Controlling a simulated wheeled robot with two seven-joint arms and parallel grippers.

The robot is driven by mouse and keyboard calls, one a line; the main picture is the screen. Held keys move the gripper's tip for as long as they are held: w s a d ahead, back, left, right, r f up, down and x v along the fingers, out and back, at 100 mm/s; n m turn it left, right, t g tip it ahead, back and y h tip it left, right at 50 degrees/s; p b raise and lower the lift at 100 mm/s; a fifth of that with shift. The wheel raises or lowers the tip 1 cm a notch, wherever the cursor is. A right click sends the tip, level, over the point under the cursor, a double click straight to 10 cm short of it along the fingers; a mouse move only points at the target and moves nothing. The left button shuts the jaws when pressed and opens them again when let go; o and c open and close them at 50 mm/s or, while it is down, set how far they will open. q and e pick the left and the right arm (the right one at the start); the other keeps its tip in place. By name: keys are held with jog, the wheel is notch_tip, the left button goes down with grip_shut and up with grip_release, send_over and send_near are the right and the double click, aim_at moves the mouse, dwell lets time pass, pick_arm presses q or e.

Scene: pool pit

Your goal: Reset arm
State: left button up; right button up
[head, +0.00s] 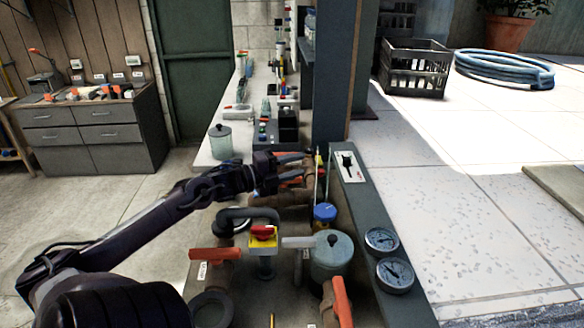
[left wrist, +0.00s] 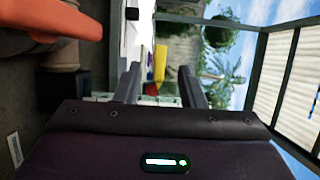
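My left arm reaches in from the lower left in the head view. Its gripper (head: 292,168) is above the pipework, beside the grey post, with its two fingers apart. In the left wrist view the fingers (left wrist: 160,85) are also spread, with nothing held between them. An orange valve handle (left wrist: 60,22) shows close by at the upper left of that view. My right gripper does not show in either view.
Below are valves with red handles (head: 215,255), a yellow box with a red button (head: 263,236), a grey pot (head: 331,260) and two gauges (head: 395,275). A switch plate (head: 348,167) sits on the ledge. Paved floor (head: 480,170) at right is open.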

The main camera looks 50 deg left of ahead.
pick_arm(q)
jog(key=shift+s+a, duration=0.1)
jog(key=shift+s, duration=0.2)
dwell(0.4)
